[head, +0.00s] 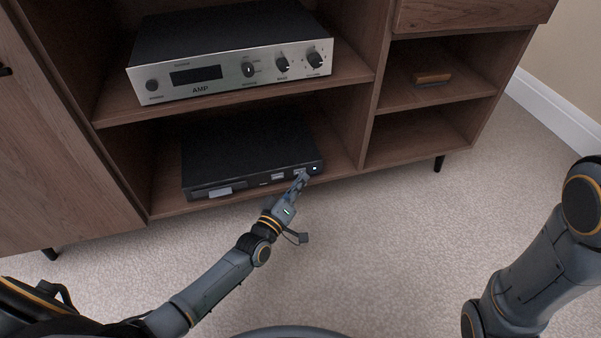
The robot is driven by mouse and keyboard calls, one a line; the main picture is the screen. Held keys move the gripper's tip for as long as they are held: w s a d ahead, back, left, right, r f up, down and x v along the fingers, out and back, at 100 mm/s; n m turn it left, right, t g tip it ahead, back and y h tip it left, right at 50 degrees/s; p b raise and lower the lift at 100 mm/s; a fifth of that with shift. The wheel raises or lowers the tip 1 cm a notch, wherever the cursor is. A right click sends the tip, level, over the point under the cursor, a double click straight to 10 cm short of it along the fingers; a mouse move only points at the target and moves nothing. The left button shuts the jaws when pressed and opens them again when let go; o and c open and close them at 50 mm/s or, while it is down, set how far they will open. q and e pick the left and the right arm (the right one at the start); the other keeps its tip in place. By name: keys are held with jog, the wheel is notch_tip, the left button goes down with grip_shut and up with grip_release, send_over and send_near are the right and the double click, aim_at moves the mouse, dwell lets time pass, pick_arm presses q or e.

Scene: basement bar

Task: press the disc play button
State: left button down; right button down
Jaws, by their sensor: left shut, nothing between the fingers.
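A black disc player (235,160) sits on the lower left shelf of the wooden cabinet. Small light buttons (278,177) show on the right part of its front face, and a small white light or button (314,169) shows near its right end. My left gripper (302,175) is shut and empty. Its fingertips are at the right part of the player's front, close to the buttons. I cannot tell whether they touch, and the fingers hide part of the front. Of my right arm, links show at the right edge; its gripper is out of view.
A silver-fronted amplifier (230,72) stands on the shelf above the player. A small orange-brown object (433,78) lies in the right upper cubby. The cubby below it is empty. Open carpet (380,240) lies in front of the cabinet (110,112).

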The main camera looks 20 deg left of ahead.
pick_arm(q)
jog(key=shift+w+a, duration=0.15)
jog(key=shift+w, duration=0.05)
dwell(0.5)
jog(key=shift+s+d+p, duration=0.4)
jog(key=shift+s, duration=0.1)
